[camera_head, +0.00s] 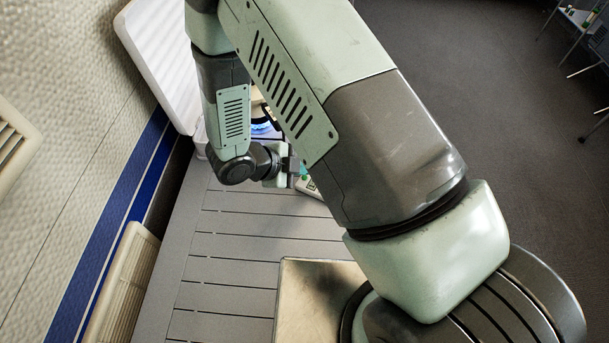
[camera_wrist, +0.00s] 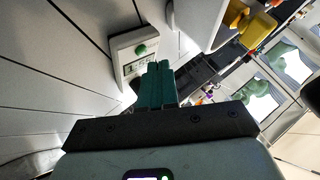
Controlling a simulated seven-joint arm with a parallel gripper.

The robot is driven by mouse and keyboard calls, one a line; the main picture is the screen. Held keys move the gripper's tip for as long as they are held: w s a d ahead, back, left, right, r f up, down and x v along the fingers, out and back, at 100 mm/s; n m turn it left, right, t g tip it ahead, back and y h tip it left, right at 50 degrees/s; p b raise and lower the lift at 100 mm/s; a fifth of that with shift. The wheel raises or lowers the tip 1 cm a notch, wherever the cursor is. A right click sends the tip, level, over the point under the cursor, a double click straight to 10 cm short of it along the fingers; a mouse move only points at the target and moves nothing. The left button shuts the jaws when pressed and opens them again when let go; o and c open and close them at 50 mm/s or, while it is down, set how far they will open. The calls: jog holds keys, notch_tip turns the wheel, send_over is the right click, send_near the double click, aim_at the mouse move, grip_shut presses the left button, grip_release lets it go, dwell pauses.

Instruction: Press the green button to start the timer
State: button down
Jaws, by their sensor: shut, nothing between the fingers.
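The timer (camera_wrist: 127,62) is a pale box with a small display and a round green button (camera_wrist: 141,50). In the wrist view it lies on the slatted surface, just beyond my gripper's fingertips. My gripper (camera_wrist: 158,66) is shut and empty, its green fingers side by side. The fingertips appear close to the button, slightly right of and below it in the picture; I cannot tell whether they touch the timer. In the head view the timer (camera_head: 309,187) is partly hidden behind my arm, and my gripper (camera_head: 301,172) is small beside it.
The slatted grey table (camera_head: 235,245) has clear room in front of the timer.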

aim_at(302, 180)
jog(key=shift+r, duration=0.1)
jog(key=shift+r, duration=2.4)
jog(key=s+d+r+m+g, duration=0.1)
jog(key=d+r+m, duration=0.3)
jog(key=r+m, duration=0.45)
jog(key=s+d+r+m+g+y, duration=0.1)
jog(key=d+r+m, duration=0.3)
jog(key=r+m, duration=0.4)
jog(key=s+d+r+m+g, duration=0.1)
jog(key=d+r+m, duration=0.4)
jog(key=m, duration=0.5)
jog(key=s+d+r+m+t+y, duration=0.1)
jog(key=s+r+m+y, duration=0.2)
jog(key=m, duration=0.9)
jog(key=s+r+m+t+y, duration=0.2)
jog(key=s+r+m+y, duration=0.1)
jog(key=s+r+m, duration=0.6)
jog(key=r+m, duration=0.1)
jog(key=m, duration=0.3)
jog(key=shift+s+d+r, duration=0.2)
jog(key=shift+s+d, duration=0.15)
